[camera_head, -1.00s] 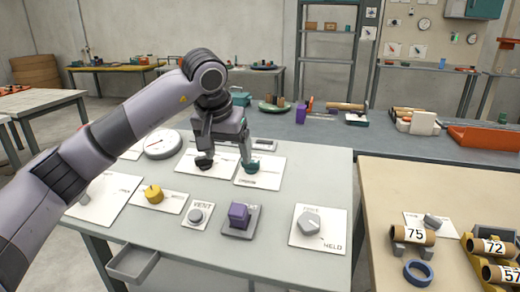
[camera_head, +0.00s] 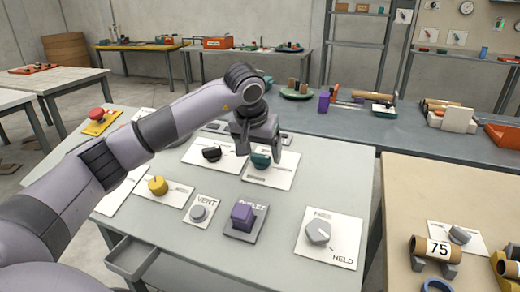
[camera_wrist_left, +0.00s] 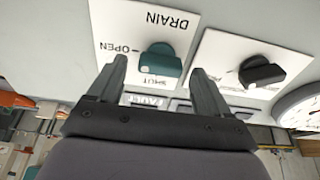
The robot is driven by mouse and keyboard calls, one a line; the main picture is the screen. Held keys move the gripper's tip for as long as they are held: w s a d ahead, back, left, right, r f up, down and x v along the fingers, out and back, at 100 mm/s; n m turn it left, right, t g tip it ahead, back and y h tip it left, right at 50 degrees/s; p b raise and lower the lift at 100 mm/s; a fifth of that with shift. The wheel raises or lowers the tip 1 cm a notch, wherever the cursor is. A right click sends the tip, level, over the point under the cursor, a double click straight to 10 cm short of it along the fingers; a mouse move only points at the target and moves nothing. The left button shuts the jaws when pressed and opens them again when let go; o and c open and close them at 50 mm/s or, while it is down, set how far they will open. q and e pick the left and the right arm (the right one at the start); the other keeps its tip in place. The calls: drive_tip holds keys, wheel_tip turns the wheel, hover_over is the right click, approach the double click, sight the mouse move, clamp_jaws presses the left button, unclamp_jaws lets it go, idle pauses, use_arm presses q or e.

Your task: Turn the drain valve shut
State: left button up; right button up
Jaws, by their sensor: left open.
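The drain valve is a teal knob (camera_head: 261,160) on a white plate (camera_head: 270,181) on the grey panel table. In the left wrist view the knob (camera_wrist_left: 160,62) sits below the word DRAIN, with OPEN to its left and SHUT at its near edge. Which mark the knob points at is not clear. My left gripper (camera_head: 259,152) is open over the knob. In the left wrist view its two fingertips (camera_wrist_left: 158,64) stand on either side of the knob with gaps, not closed on it. My right gripper is not in view.
A black knob (camera_head: 211,153) on its own plate is just left of the drain plate. In front are a yellow knob (camera_head: 157,185), a grey VENT button (camera_head: 198,212), a purple block (camera_head: 242,216) and a grey dial (camera_head: 318,232). A round gauge (camera_wrist_left: 303,105) shows in the wrist view.

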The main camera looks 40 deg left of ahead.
use_arm(q)
drive_tip(key=shift+w+f, duration=0.1)
drive_tip(key=shift+f, duration=0.05)
drive_tip(key=c, duration=1.1)
drive_tip(key=shift+o, duration=0.3)
